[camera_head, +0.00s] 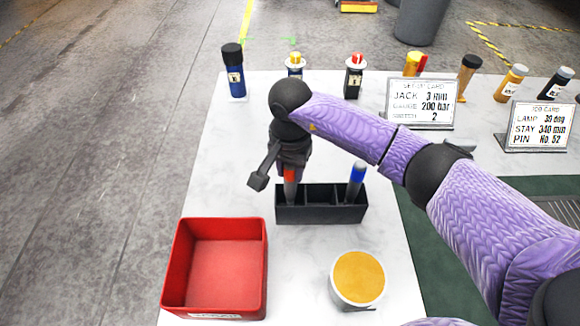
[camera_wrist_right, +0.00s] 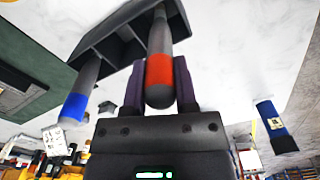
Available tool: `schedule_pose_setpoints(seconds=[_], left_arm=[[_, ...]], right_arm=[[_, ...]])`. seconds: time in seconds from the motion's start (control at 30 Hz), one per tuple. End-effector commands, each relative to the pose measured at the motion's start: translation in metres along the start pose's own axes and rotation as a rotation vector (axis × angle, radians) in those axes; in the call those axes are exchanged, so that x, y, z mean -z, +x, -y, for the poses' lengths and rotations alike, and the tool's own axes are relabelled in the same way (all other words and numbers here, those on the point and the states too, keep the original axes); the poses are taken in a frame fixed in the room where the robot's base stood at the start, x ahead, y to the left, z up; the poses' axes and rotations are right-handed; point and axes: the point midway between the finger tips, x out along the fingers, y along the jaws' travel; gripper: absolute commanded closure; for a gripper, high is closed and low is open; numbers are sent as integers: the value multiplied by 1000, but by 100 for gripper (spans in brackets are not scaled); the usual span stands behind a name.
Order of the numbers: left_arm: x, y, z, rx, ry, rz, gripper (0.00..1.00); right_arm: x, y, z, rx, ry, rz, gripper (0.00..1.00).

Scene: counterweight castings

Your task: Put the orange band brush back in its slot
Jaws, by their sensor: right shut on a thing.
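The orange band brush (camera_head: 290,182) is dark grey with an orange-red band. It stands about upright at the left compartment of the black slotted holder (camera_head: 320,215); I cannot tell how deep its lower end sits. My right gripper (camera_wrist_right: 159,88) is shut on it, with a finger on either side near the band (camera_wrist_right: 159,70). The holder also shows in the wrist view (camera_wrist_right: 120,38). A blue band brush (camera_head: 356,180) stands in the holder's right compartment and shows in the wrist view (camera_wrist_right: 76,100). The middle compartment looks empty. My left gripper is out of view.
A red open bin (camera_head: 262,270) stands front left of the holder, and a round tub with a yellow top (camera_head: 358,278) stands in front. Several bottles and two sign cards (camera_head: 420,103) line the back. White tabletop is clear left of the holder.

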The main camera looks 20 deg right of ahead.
Motion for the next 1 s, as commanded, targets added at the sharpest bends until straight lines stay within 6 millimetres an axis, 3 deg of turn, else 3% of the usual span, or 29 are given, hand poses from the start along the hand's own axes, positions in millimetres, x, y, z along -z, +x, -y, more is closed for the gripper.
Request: schedule_pose_setpoints(seconds=[0.17, 0.2, 0.37, 0.67, 1.0], left_arm=[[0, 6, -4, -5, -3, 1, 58], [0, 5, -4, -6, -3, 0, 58], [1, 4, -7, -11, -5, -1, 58], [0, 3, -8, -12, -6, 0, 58], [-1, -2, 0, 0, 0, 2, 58]], right_arm=[[0, 6, 0, 0, 0, 0, 100], [0, 5, 0, 0, 0, 0, 56], [0, 4, 0, 0, 0, 0, 23], [1, -4, 1, 3, 0, -2, 23], [1, -82, 0, 2, -1, -3, 23]])
